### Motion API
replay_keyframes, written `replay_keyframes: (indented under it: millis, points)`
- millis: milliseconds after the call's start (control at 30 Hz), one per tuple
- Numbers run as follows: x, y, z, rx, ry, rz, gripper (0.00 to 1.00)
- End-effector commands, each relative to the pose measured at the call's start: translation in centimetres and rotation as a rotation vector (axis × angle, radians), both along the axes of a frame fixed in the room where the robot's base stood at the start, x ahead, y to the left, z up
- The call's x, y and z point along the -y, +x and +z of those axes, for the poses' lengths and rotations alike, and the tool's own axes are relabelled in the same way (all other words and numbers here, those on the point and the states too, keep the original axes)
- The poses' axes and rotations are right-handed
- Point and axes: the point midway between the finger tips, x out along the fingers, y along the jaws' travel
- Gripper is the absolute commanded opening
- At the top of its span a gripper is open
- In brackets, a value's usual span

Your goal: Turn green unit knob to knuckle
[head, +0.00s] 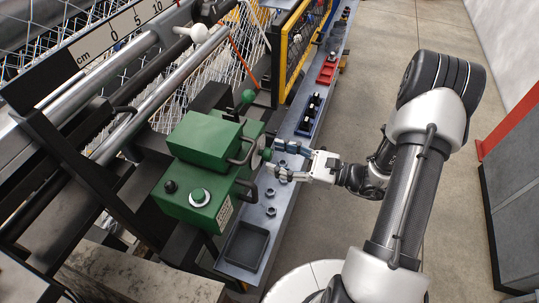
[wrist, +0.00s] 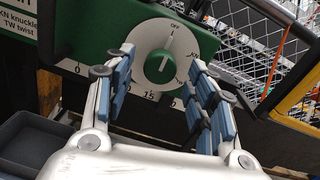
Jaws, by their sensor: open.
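The green unit (head: 205,140) stands at the left-middle of the head view. Its face fills the top of the wrist view (wrist: 100,28). The round green knob (wrist: 160,67) sits on a white dial (wrist: 150,38) with small marks around it. A light line shows on the knob, pointing roughly up; its exact setting is hard to read. My gripper (wrist: 160,72) is open, its blue-padded fingers on either side of the knob, with gaps visible. In the head view my gripper (head: 283,158) faces the unit's right side, close to the dial.
A label (wrist: 17,24) reads "KN knuckle, TW twist". A grey shelf (head: 290,190) holds nuts, a black tray (head: 245,246), a blue bin (head: 308,115) and a red bin (head: 327,70). Black handles (head: 245,152) stick out from the unit. A yellow-framed mesh guard (head: 300,45) stands behind.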

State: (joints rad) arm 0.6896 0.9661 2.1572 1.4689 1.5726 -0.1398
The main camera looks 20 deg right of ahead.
Motion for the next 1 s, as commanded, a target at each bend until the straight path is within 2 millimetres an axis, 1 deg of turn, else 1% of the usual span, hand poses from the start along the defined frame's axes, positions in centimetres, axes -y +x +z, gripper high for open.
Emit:
replay_keyframes:
  millis: [33, 200, 333, 567, 667, 1000]
  points:
    - [-0.8, 0.4, 0.0, 0.0, -0.001, 0.005, 0.51]
    - [-2.3, 1.4, 0.0, 0.001, -0.001, 0.003, 0.51]
    - [-2.6, 1.8, 0.0, 0.001, -0.001, 0.0, 0.51]
    - [-2.7, 1.8, 0.0, 0.0, 0.0, 0.0, 0.51]
    - [-2.7, 1.8, 0.0, 0.0, 0.0, 0.0, 0.46]
    - [-2.7, 1.8, 0.0, 0.0, 0.0, 0.0, 0.23]
